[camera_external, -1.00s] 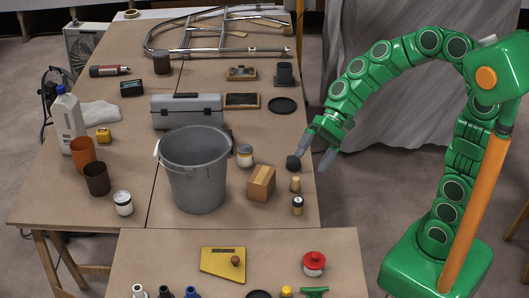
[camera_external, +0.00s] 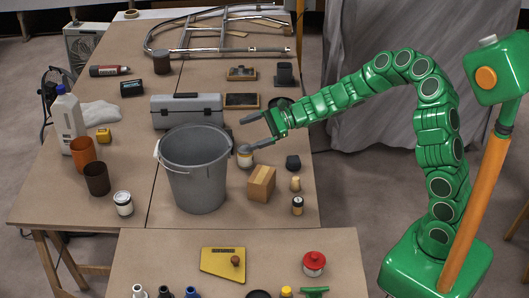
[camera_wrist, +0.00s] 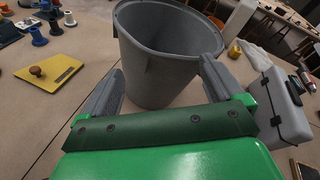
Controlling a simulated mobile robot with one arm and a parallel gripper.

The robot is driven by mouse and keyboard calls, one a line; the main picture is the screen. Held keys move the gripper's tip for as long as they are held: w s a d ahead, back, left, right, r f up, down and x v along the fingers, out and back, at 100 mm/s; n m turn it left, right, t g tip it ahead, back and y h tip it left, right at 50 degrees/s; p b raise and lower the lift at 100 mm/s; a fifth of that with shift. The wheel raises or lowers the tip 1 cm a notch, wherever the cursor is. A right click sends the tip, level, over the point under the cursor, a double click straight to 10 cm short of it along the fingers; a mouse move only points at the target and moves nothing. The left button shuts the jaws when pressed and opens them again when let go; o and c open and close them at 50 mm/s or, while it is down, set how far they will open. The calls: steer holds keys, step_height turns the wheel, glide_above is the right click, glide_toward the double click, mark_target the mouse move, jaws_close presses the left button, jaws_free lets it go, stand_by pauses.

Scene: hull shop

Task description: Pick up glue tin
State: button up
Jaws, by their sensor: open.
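My gripper (camera_external: 242,134) is open and empty, with its fingers pointing left, close to a small pale tin with a grey band (camera_external: 245,160). That tin stands between the grey bucket (camera_external: 197,185) and the cardboard box (camera_external: 261,184). The lower finger overlaps the tin's top in the external view; I cannot tell whether they touch. In the wrist view the open fingers (camera_wrist: 163,66) frame the bucket, and the tin is not visible. Another white tin (camera_external: 123,204) stands left of the bucket, and a red-lidded tin (camera_external: 313,264) on the front table. No readable label shows which is the glue tin.
A grey toolbox (camera_external: 187,112) stands behind the bucket. A dark block (camera_external: 293,162), a wooden peg (camera_external: 295,184) and a small dark-and-tan cylinder (camera_external: 298,206) stand right of the tin. A yellow plate (camera_external: 223,264) lies on the front table.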

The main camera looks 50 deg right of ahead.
steer(key=w+d+f+m+t+h, duration=0.2)
steer(key=w+d+f+m, duration=0.35)
steer(key=f, duration=0.35)
steer(key=m+t+h, duration=0.1)
steer(key=m+h, duration=0.2)
steer(key=m, duration=0.1)
glide_toward(245, 153)
steer(key=w+f, duration=0.3)
steer(key=shift+w+d+f, duration=0.25)
steer(key=shift+d+f, duration=0.05)
steer(key=shift+d, duration=0.05)
steer(key=shift+w+f, duration=0.15)
steer(key=shift+f, duration=0.05)
steer(key=shift+w+a+f, duration=0.25)
steer(key=shift+w+a, duration=0.15)
steer(key=shift+r+x, duration=0.2)
steer(key=shift+x, duration=1.35)
steer(key=shift+r+x, duration=0.2)
steer(key=shift+x, duration=1.35)
steer(key=shift+w+a, duration=0.1)
steer(key=shift+w, duration=0.05)
steer(key=shift+c, duration=0.3)
steer(key=c, duration=1.2)
